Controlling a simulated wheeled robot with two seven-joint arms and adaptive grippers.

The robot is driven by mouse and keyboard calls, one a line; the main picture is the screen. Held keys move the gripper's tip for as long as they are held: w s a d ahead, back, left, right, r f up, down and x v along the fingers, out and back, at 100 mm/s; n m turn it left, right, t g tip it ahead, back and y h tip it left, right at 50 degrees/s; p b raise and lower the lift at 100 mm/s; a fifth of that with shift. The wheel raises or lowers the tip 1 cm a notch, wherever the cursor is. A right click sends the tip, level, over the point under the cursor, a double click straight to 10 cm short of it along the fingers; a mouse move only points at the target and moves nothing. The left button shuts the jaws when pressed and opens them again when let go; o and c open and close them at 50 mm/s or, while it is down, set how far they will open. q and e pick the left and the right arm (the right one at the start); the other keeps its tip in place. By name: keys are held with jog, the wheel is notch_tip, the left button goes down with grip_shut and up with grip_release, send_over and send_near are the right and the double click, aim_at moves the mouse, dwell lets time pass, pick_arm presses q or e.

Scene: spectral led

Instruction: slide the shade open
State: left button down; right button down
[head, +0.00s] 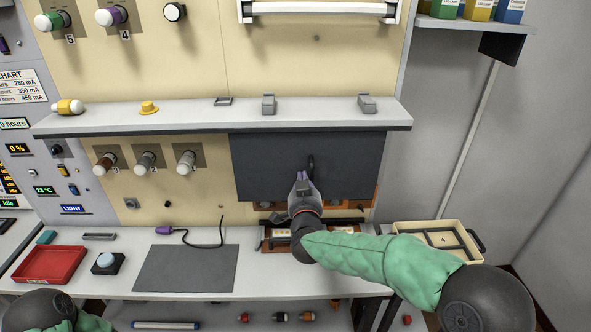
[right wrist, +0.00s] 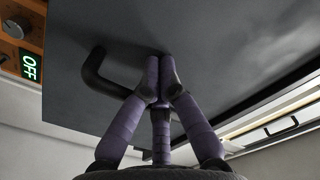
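The shade is a flat dark grey panel (head: 270,160) below the long shelf in the head view. It hangs in front of the wall and hides what is behind it. Its black bar handle (head: 311,161) is near the panel's lower middle; the handle also shows in the right wrist view (right wrist: 92,75). My right gripper (head: 302,178) is at the handle, its purple fingers drawn together around it, tips close to the panel. The fingers hide part of the handle. Only part of my left arm shows at the lower left; its gripper is out of view.
The shelf (head: 220,117) runs just above the shade, with small clips on it. An orange-brown unit (head: 360,200) shows under the shade's lower edge. The worktop holds a red tray (head: 50,265) and a dark mat (head: 187,268). A cream tray (head: 408,227) stands at the right.

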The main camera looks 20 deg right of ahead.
dwell(0.3)
jog(key=a+p+v, duration=0.1)
jog(key=v, duration=0.7)
jog(key=shift+w+p, duration=0.2)
jog(key=shift+p, duration=0.1)
dwell(0.3)
jog(key=shift+a, duration=0.15)
jog(key=s+a+f+n+g+y, duration=0.2)
jog(key=f+g+y, duration=0.15)
jog(key=f, duration=1.05)
jog(key=s+a+f+n+g+y, duration=0.2)
jog(key=a+f+g, duration=0.15)
jog(key=f, duration=1.15)
jog(key=s+a+f+g+y, duration=0.1)
jog(key=s+a+f+g, duration=0.1)
jog(key=s+f+g, duration=0.3)
jog(key=s+a+f+n+g+y, duration=0.1)
jog(key=s+f+g, duration=0.4)
jog(key=s+f, duration=0.8)
jog(key=s+a+y, duration=0.1)
jog(key=s, duration=0.4)
jog(key=shift+a, duration=0.3)
